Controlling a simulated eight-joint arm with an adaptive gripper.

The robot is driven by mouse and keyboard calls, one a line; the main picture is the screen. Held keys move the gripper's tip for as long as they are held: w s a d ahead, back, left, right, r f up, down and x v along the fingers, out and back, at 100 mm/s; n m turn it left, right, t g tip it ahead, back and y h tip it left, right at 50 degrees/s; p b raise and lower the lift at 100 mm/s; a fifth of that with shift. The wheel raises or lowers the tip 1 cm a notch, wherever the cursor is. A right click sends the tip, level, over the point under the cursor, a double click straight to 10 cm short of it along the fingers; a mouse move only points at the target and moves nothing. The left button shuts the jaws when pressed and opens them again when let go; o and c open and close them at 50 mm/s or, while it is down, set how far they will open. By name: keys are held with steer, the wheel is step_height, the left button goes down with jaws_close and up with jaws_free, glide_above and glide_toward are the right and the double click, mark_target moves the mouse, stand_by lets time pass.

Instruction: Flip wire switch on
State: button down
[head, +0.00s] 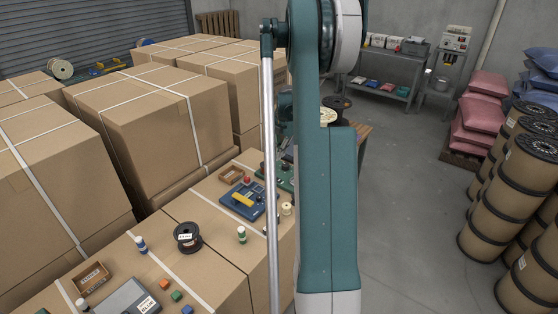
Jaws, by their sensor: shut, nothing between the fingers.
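A blue board (236,210) with a yellow bar-shaped part (243,199) lies on the cartons left of my arm. A green board (286,179) lies just behind it, partly covered by my arm. Either board may carry the wire switch; the picture is too small to tell which, or how a switch on it is set. My arm stands upright across the middle of the view. A dark teal part of it shows left of the upright link, above the green board. The fingers of my gripper cannot be made out; they are hidden behind the arm.
On the cartons lie a black labelled spool (187,237), a small brown tray (231,175), another tray (91,278), a grey box (128,299), small bottles and coloured cubes. Tall strapped cartons (145,120) stand behind. Large spools (527,170) stand right; the floor between is clear.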

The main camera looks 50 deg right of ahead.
mark_target(278, 180)
steer(key=f, duration=0.4)
steer(key=w+f+b, duration=0.1)
steer(key=f, duration=0.8)
steer(key=shift+w+f+b, duration=0.1)
steer(key=shift+w+b, duration=0.2)
steer(key=shift+w, duration=0.1)
steer(key=shift+w+f+g+b, duration=0.35)
steer(key=shift+f+g+b, duration=0.15)
steer(key=shift+g+b, duration=0.1)
steer(key=shift+w, duration=0.1)
steer(key=shift+a, duration=0.15)
steer(key=shift+s+f, duration=0.1)
steer(key=shift+s, duration=0.1)
steer(key=shift+s+b, duration=0.3)
steer(key=shift+s, duration=0.4)
